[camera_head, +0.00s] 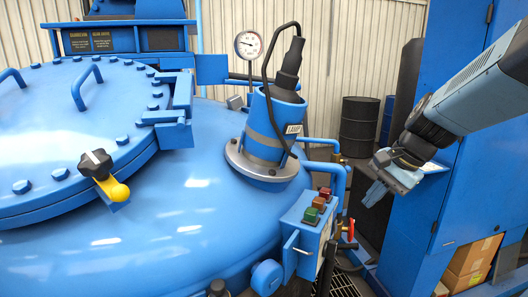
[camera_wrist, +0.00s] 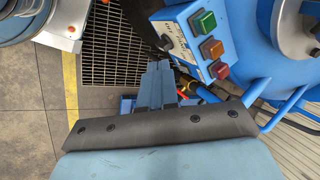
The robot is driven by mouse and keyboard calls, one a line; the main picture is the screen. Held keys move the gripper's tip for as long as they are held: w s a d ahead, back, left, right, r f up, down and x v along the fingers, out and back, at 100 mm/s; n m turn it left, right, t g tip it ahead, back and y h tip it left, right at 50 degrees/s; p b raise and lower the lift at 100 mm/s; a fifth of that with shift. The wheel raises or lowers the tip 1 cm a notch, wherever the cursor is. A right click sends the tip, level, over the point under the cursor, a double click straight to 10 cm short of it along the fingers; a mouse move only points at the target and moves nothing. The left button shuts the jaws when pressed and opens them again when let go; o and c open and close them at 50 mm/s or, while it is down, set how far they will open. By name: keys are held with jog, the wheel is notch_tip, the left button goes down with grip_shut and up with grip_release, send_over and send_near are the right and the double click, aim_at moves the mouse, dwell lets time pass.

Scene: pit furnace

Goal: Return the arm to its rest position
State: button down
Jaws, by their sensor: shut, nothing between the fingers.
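My gripper (camera_head: 375,193) hangs at the right of the head view, at the end of my blue-grey arm that comes in from the upper right. It points down and to the left, in the air beside the blue furnace. In the wrist view my gripper (camera_wrist: 155,72) shows its two blue fingers side by side and touching, with nothing between them. The control box (camera_head: 309,222) with green, red and orange buttons is left of and below my gripper. It also shows in the wrist view (camera_wrist: 178,30), right of the fingertips.
The blue furnace lid (camera_head: 65,120) has bolts, handles and a black knob (camera_head: 95,163). A pressure gauge (camera_head: 249,45) and a tilted cylinder (camera_head: 265,130) stand on the furnace. A blue cabinet (camera_head: 450,200) is close behind my arm. Cardboard boxes (camera_head: 470,260) and black drums (camera_head: 359,120) stand beyond.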

jog(key=s+r+n+t+h, duration=0.2)
jog(key=s+r+n+h, duration=0.2)
jog(key=s+n, duration=0.6)
jog(key=shift+s+a+r+t, duration=0.2)
jog(key=shift+a+r+t, duration=0.15)
jog(key=shift+a+t, duration=0.1)
